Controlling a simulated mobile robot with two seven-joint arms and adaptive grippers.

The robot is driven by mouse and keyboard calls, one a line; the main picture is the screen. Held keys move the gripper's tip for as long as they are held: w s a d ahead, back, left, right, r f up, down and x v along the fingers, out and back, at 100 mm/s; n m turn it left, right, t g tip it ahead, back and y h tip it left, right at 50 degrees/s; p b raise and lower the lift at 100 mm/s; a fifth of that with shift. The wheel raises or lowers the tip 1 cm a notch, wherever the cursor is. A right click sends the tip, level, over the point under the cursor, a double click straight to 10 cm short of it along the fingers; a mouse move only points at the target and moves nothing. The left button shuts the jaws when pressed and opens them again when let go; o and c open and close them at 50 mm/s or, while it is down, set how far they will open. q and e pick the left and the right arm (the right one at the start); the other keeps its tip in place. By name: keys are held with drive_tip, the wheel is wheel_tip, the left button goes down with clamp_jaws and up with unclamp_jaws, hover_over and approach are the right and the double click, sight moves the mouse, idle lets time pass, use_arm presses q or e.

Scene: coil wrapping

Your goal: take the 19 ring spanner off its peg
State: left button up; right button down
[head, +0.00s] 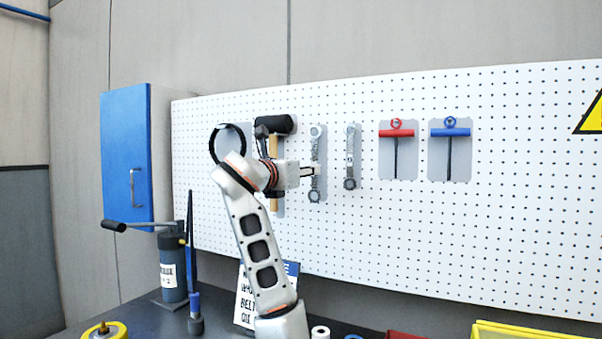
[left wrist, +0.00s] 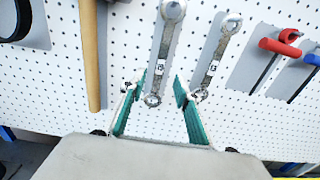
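Two grey ring spanners hang upright on the pegboard, each on a grey backing. The left, larger spanner (head: 316,160) also shows in the left wrist view (left wrist: 164,48), with a small white label too small to read surely. The right, smaller spanner (head: 350,157) also shows there (left wrist: 214,62). I cannot tell by number which is the 19. My left gripper (left wrist: 160,84) is open, its green-padded fingers on either side of the left spanner's lower part in the picture, with no clear contact. In the head view my left gripper (head: 308,171) covers part of that spanner. My right gripper is not in view.
A black-headed mallet (head: 274,124) and black ring tool (head: 216,140) hang left of the spanners. Red (head: 397,133) and blue (head: 450,132) T-handled tools hang to the right. Below are a bench with a dark canister (head: 172,268) and a sign (head: 246,295).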

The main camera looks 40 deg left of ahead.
use_arm(q)
drive_tip(key=shift+x, duration=2.8)
clamp_jaws()
